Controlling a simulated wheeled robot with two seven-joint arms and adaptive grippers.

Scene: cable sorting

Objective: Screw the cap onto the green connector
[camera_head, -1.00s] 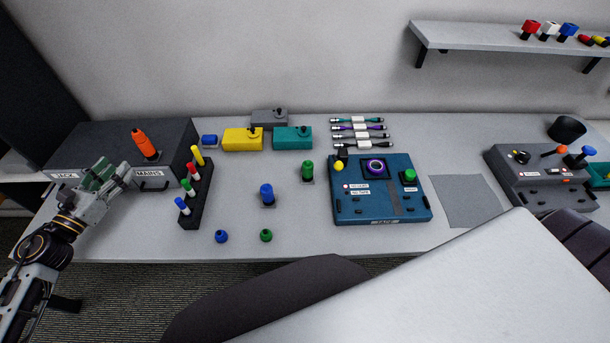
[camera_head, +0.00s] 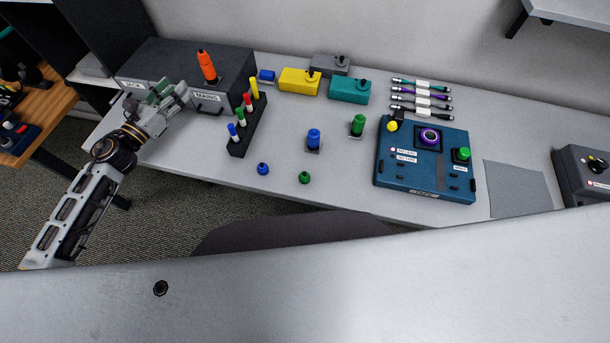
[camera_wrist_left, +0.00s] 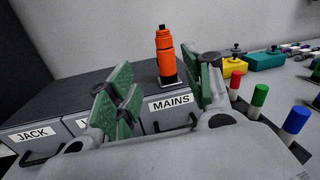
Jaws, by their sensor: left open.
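The green connector (camera_head: 358,125) stands upright on a small square base on the table, left of the blue panel box. A small round green cap (camera_head: 305,177) lies apart from it near the table's front edge. My left gripper (camera_head: 168,98) is at the table's left, in front of the dark drawer box and well away from both. It is open and empty. In the left wrist view its green-padded fingers (camera_wrist_left: 160,92) stand apart, with drawer fronts and an orange bottle-shaped thing (camera_wrist_left: 165,55) beyond. My right gripper is not in view.
A blue connector (camera_head: 314,139) and blue cap (camera_head: 263,169) are nearby. A black rack (camera_head: 240,138) of coloured pegs stands between my left gripper and the green parts. The blue panel box (camera_head: 388,173) is right of the connector. The table around the green cap is clear.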

